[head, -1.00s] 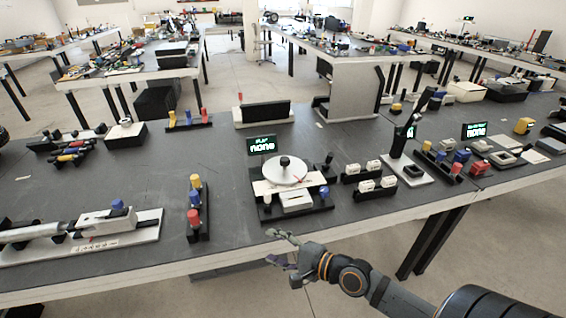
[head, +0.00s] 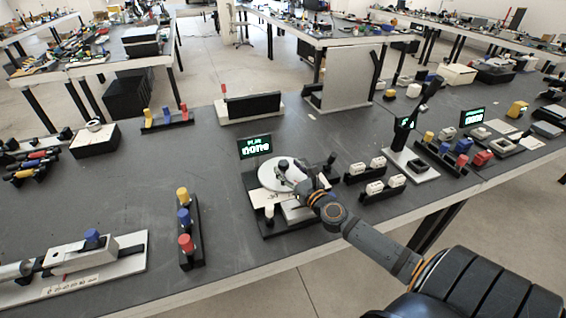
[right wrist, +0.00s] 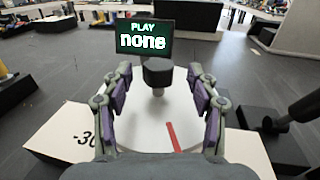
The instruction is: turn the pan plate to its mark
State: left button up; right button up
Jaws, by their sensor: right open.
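The pan plate (head: 268,176) is a white round disc on a dark base with a pale scale board. A black knob (head: 283,163) stands up from it; the knob also shows in the right wrist view (right wrist: 157,72). A red line (right wrist: 173,137) runs on the plate in that view, and "-30" is printed on the board (right wrist: 62,140) to its left. My right gripper (head: 290,171) is over the plate, its fingers open on either side of the knob (right wrist: 158,92), with gaps on both sides. A display (right wrist: 145,38) behind reads "PLAY none". My left gripper is not in view.
A row of red, blue and yellow knobs (head: 187,235) stands left of the plate's base. White switch blocks (head: 374,188) stand to the right. A black block on a white base (head: 252,106) lies behind. The bench top between them is mostly clear.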

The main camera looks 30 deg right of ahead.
aim_at(287, 167)
jog(key=shift+w+r+p, duration=0.15)
jog(key=shift+w, duration=0.45)
jog(key=shift+w+r+p, duration=0.15)
jog(key=shift+w, duration=0.45)
jog(key=shift+w+f, duration=0.1)
jog(key=shift+w, duration=0.4)
jog(key=shift+f, duration=0.1)
jog(key=shift+s, duration=0.1)
jog(key=shift+c, duration=0.6)
jog(key=c, duration=0.5)
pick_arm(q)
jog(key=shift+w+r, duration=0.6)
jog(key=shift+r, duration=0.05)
pick_arm(e)
grip_shut()
